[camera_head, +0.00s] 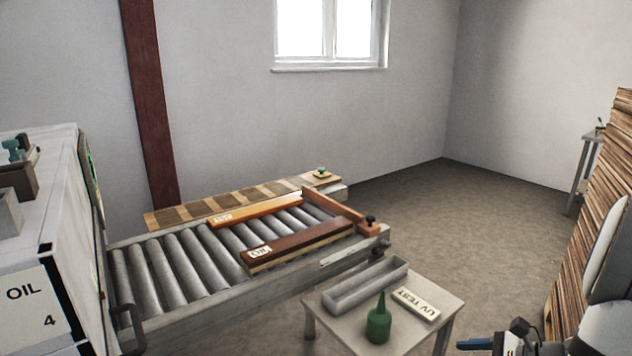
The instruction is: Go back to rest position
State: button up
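My gripper (474,343) shows at the bottom right edge of the head view, with a blue finger-like part pointing left. Its lower part is cut off by the frame, so I cannot tell whether it is open or shut. No object shows in it. It is to the right of the small table (446,307), apart from the things on it. My pale arm link (606,325) shows at the right edge.
A roller conveyor (160,272) carries a dark board (300,243) and an orange board (257,212). The small table holds a grey trough (366,286), a green bottle (379,322) and a "UV TEST" block (416,304). Stacked boards (590,235) stand right. The floor behind is clear.

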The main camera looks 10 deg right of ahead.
jog(key=s+a+r+n+g+h+p, duration=0.1)
jog(key=s+a+r+n+h, duration=0.1)
jog(key=a+n, duration=0.4)
jog(key=s+a+r+n+g+h+p, duration=0.1)
jog(key=s+a+r+n+g+h, duration=0.1)
jog(key=a+r+n, duration=0.4)
jog(key=s+a+r+n+g+h+p, duration=0.1)
jog(key=s+a+r+n+h, duration=0.3)
jog(key=a+n, duration=0.4)
jog(key=shift+n+g+h, duration=0.3)
jog(key=shift+n+g, duration=0.1)
jog(key=shift+n, duration=1.6)
jog(key=shift+r, duration=0.1)
